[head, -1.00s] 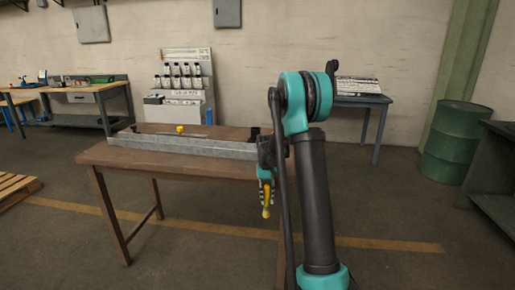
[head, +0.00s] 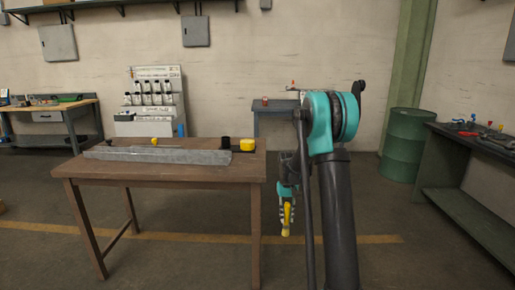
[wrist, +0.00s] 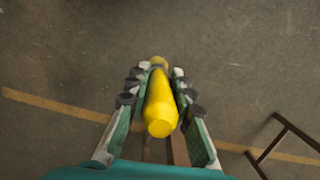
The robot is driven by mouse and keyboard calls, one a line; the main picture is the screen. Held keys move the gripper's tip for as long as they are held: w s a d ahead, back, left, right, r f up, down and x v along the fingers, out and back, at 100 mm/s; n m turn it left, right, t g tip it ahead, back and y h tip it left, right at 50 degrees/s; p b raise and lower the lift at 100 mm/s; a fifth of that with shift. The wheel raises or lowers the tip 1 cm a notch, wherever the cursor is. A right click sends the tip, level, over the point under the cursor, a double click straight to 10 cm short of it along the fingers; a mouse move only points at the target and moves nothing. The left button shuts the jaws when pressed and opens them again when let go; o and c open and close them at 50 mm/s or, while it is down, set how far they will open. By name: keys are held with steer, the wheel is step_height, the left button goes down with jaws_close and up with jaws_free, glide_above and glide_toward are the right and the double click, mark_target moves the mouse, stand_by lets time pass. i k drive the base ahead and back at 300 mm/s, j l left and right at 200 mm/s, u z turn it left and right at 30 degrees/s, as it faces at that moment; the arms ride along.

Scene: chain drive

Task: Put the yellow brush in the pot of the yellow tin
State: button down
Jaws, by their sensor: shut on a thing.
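My gripper (head: 286,205) is shut on the yellow brush (head: 286,221), which hangs below it in the head view. In the wrist view the brush's yellow handle (wrist: 160,105) lies between both fingers of my gripper (wrist: 157,82); its bristles cannot be made out. A yellow tin-like thing (head: 242,144) stands at the right end of the brown table (head: 160,177). A dark cylinder (head: 225,143), perhaps a pot, stands just left of it. My gripper is right of the table's right edge in the picture, over bare floor, apart from both.
A long grey metal beam (head: 160,156) lies along the table. A small yellow thing (head: 154,141) is behind it. A dark bench (head: 460,150) with small coloured items stands right, beside a green drum (head: 404,145). Floor around my gripper looks clear.

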mark_target(226, 147)
steer(key=i+j+z, duration=0.6)
steer(key=j+z, duration=0.2)
